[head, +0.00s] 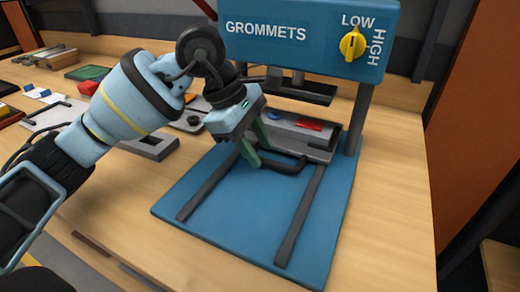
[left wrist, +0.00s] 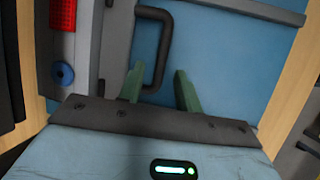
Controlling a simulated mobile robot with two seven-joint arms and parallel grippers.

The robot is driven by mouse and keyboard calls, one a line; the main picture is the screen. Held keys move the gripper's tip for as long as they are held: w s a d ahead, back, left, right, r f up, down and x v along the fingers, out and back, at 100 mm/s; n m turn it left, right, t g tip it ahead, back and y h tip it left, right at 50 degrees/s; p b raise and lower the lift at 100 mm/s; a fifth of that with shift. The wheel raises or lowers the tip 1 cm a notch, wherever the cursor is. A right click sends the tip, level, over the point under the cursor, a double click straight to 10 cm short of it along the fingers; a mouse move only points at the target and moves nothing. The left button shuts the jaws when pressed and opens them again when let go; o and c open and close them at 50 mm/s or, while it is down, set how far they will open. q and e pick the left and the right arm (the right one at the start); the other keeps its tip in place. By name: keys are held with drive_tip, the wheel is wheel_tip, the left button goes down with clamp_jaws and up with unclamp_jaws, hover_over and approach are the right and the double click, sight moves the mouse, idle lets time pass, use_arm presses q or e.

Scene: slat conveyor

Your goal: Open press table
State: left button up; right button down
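The press table (head: 322,142) is a grey slab with a red block on it, at the back of two dark rails under the blue GROMMETS head. Its dark U-shaped handle (head: 292,167) sticks out at the front over the blue base. My left gripper (head: 256,150) is at the left end of this handle, its green fingers apart. In the left wrist view the handle (left wrist: 165,45) reaches into the space between the fingers (left wrist: 160,88). The left finger hides one handle end. I cannot tell whether the fingers touch it. My right gripper is not in view.
The blue press head (head: 300,30) with a yellow LOW/HIGH knob (head: 353,43) stands above the table on posts. The base plate (head: 250,215) is clear in front between the rails (head: 300,215). Several small items lie on the wooden bench to the left.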

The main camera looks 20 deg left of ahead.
use_arm(q)
drive_tip(key=shift+w+d+f, duration=0.1)
drive_tip(key=shift+d+f, duration=0.15)
drive_tip(key=shift+f, duration=0.35)
clamp_jaws()
